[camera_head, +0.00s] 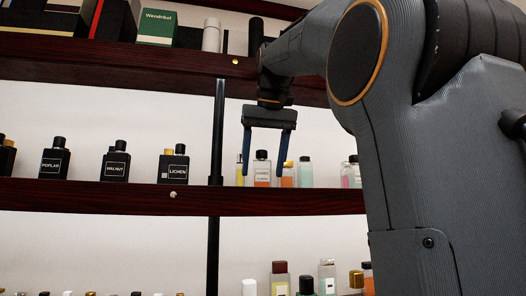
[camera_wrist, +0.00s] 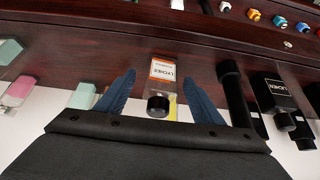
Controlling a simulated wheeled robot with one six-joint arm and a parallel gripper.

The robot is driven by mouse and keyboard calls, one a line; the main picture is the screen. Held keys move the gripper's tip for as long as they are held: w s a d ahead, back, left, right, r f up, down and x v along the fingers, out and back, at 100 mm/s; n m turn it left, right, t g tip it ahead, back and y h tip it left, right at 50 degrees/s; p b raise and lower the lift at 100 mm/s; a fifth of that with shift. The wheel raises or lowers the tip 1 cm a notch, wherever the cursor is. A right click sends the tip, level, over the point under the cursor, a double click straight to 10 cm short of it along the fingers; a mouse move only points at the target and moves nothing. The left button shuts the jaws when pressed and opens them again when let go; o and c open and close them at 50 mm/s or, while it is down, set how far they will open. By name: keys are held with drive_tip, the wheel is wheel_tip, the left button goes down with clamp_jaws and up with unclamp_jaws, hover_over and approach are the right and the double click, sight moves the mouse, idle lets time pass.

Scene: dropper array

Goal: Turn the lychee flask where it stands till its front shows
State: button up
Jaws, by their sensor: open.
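A small clear flask with orange liquid, a dark cap and a pale label (camera_head: 262,169) stands upright on the middle shelf, right of the black post. In the wrist view this flask (camera_wrist: 162,72) appears upside down, its black cap toward me, its white label with orange-red lettering facing me; the small lettering looks like LYCHEE. My gripper (camera_head: 263,174) is open, its two dark blue fingers pointing down in the head view, one on each side of the flask. In the wrist view the fingers (camera_wrist: 159,77) flank the flask with a visible gap on both sides.
On the middle shelf (camera_head: 120,196), a yellowish bottle (camera_head: 239,170) stands left of the flask; an orange bottle (camera_head: 288,175) and a pale green bottle (camera_head: 304,172) stand right. The black post (camera_head: 217,130) and black LICHEN bottle (camera_head: 174,166) are further left. An upper shelf (camera_head: 120,53) overhangs.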

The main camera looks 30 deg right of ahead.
sight(263, 163)
drive_tip(key=shift+x, duration=1.35)
drive_tip(key=shift+c, duration=0.2)
drive_tip(key=c, duration=1.3)
drive_tip(key=shift+c, duration=0.2)
drive_tip(key=shift+s+a+p, duration=0.1)
drive_tip(key=shift+p, duration=0.2)
drive_tip(key=o, duration=1.3)
drive_tip(key=shift+v, duration=3.9)
